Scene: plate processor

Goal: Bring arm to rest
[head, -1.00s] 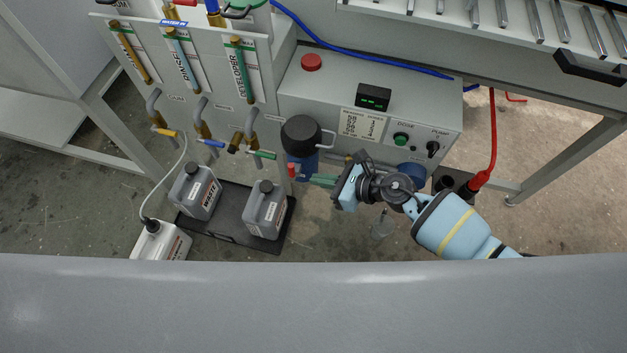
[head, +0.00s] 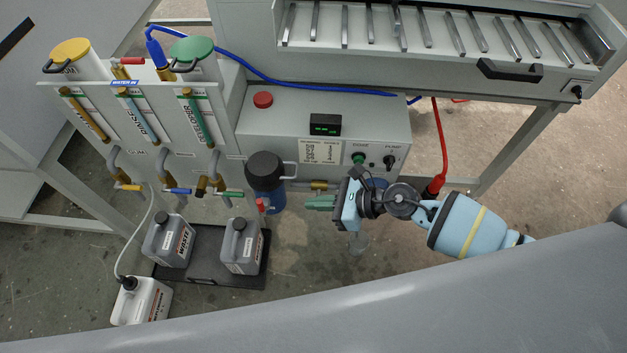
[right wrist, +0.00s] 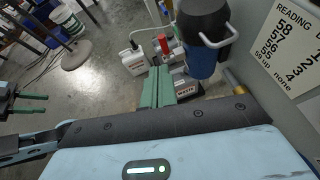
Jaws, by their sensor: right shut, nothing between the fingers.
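My right gripper (head: 318,202), on a light blue arm, is in front of the grey machine, just below its control panel. Its green fingers point left and are shut with nothing between them. They are apart from the blue filter housing (head: 268,198) with its black cap and the small red valve handle (head: 262,205). In the right wrist view the shut fingers (right wrist: 157,87) point toward the jugs. My left gripper (right wrist: 30,104) shows only at the left edge of that view, with two green fingers apart and empty. It is not in the head view.
Two grey jugs (head: 168,240) (head: 242,247) stand on a black floor tray (head: 205,278); a white jug (head: 142,303) stands beside it. Coloured valves line the tank front. A red hose (head: 441,140) hangs at right. Floor between jugs and arm is clear.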

